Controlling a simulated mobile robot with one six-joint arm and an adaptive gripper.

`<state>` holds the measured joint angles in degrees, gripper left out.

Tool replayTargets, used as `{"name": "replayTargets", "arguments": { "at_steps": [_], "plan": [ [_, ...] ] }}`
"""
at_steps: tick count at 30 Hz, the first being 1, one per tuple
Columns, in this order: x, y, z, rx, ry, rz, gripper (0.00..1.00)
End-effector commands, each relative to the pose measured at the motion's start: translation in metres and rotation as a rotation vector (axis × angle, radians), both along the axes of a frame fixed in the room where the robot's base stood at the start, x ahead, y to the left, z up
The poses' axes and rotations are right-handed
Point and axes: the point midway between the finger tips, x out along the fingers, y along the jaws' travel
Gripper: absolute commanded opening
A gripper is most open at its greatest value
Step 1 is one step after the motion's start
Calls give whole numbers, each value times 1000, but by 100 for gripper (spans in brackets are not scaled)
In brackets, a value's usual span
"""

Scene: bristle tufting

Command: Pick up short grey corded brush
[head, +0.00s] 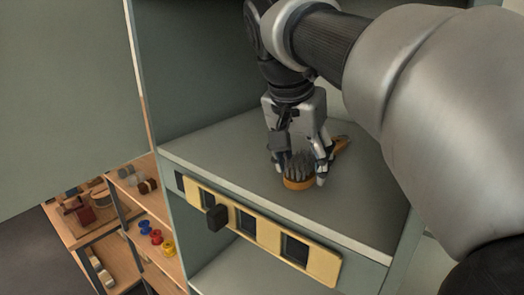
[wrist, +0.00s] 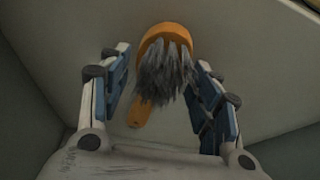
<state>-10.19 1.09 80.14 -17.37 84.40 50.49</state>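The brush has short grey bristles and an orange-brown wooden body and handle. In the head view the brush (head: 298,183) lies on the grey shelf (head: 225,150), bristles up, with its handle pointing to the back right. In the wrist view the brush (wrist: 160,70) lies between the two fingers, its handle running down and left. My gripper (head: 302,172) is lowered around the brush with a finger on either side. In the wrist view my gripper (wrist: 160,95) is open, with gaps between the blue pads and the brush. I cannot tell whether the fingertips touch the shelf.
A yellow strip (head: 262,232) with dark windows and a black knob (head: 217,217) runs along the shelf's front. Cabinet walls close in the shelf at the left and back. Wooden shelving with coloured spools (head: 157,237) stands at the lower left. The shelf left of the brush is clear.

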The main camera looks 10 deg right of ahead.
Motion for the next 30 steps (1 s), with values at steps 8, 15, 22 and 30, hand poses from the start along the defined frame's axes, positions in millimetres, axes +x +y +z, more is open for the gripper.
{"name": "replayTargets", "arguments": {
  "at_steps": [8, 15, 22, 30],
  "plan": [
    [0, 0, 0, 0, 0, 0, 36],
    [0, 0, 0, 0, 0, 0, 20],
    [0, 0, 0, 0, 0, 0, 20],
    [2, -3, 9, 0, 0, 1, 20]
  ]
}}
